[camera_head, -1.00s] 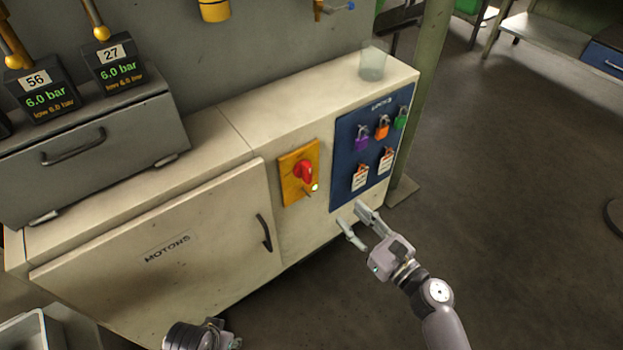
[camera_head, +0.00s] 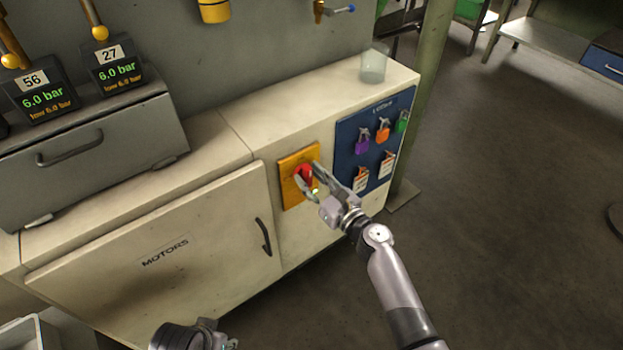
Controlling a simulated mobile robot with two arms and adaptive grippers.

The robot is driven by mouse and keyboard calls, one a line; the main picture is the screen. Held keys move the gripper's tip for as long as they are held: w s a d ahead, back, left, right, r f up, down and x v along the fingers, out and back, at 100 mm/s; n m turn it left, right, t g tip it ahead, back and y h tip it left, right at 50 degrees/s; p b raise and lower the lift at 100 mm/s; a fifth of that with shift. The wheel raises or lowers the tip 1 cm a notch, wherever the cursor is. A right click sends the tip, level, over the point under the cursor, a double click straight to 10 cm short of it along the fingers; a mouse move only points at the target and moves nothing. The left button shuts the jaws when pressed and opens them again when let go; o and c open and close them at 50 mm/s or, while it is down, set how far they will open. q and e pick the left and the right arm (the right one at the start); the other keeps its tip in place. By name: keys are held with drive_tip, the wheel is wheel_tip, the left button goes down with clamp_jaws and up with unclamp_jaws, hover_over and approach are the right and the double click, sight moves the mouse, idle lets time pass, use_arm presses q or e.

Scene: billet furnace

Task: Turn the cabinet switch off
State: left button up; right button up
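The cabinet switch is a red rotary handle (camera_head: 304,174) on a yellow plate (camera_head: 288,164) on the cabinet front, right of the door marked MOTORS (camera_head: 165,250). My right gripper (camera_head: 308,185) is at the switch, its two fingers apart, one on each side of the red handle. I cannot tell whether the fingers touch the handle. The fingers and hand hide the lower right part of the plate. My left gripper (camera_head: 226,340) is low at the bottom edge, away from the cabinet switch; its fingers do not show clearly.
A blue board (camera_head: 347,142) with several coloured padlocks and tags hangs just right of the switch. A clear cup (camera_head: 374,66) stands on the cabinet top (camera_head: 318,97). A green post (camera_head: 425,95) stands at right, with open floor beyond.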

drive_tip(key=shift+c, duration=0.4)
clamp_jaws()
